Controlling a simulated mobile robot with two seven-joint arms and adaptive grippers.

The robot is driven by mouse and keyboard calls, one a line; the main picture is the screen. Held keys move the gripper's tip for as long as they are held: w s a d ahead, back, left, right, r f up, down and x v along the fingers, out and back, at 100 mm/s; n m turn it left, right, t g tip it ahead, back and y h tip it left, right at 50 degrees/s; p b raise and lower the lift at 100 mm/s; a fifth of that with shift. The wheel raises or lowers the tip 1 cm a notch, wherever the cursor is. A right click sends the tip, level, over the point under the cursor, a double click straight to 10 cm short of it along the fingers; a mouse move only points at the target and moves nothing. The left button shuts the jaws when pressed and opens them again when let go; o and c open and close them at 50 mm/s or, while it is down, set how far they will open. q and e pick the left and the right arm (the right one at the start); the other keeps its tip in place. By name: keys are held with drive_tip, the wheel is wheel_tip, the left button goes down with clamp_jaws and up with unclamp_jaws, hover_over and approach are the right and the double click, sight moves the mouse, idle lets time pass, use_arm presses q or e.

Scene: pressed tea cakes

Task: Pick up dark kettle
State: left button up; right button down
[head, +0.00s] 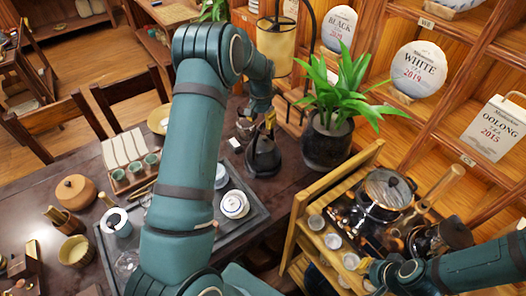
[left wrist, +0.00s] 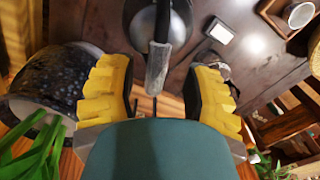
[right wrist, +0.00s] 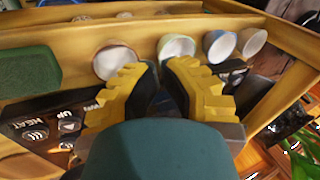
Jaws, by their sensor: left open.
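The dark kettle (head: 263,160) stands upright on the dark table, left of the potted plant. In the left wrist view its round body (left wrist: 178,22) and upright handle (left wrist: 159,60) show at top centre. My left gripper (head: 266,122) is over the kettle from above. Its yellow fingers (left wrist: 160,85) are apart, one on each side of the handle, and I see no grip on it. My right gripper (head: 368,272) is at the wooden shelf with small cups. In the right wrist view its fingers (right wrist: 160,78) are close together with a narrow gap, and whether they hold anything is unclear.
The potted plant (head: 327,140) stands close right of the kettle. A wooden shelf (head: 300,205) carries small cups and a pot (head: 387,190). A tea tray (head: 258,215) with a lidded cup (head: 234,204) lies nearer. A lamp (head: 275,45) stands behind the kettle.

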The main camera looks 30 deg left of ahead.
sight(263, 127)
use_arm(q)
drive_tip(key=f, duration=0.4)
drive_tip(key=shift+w+d, duration=0.15)
drive_tip(key=shift+w, duration=0.2)
clamp_jaws()
drive_tip(key=shift+w+r, duration=0.1)
drive_tip(key=shift+r, duration=0.05)
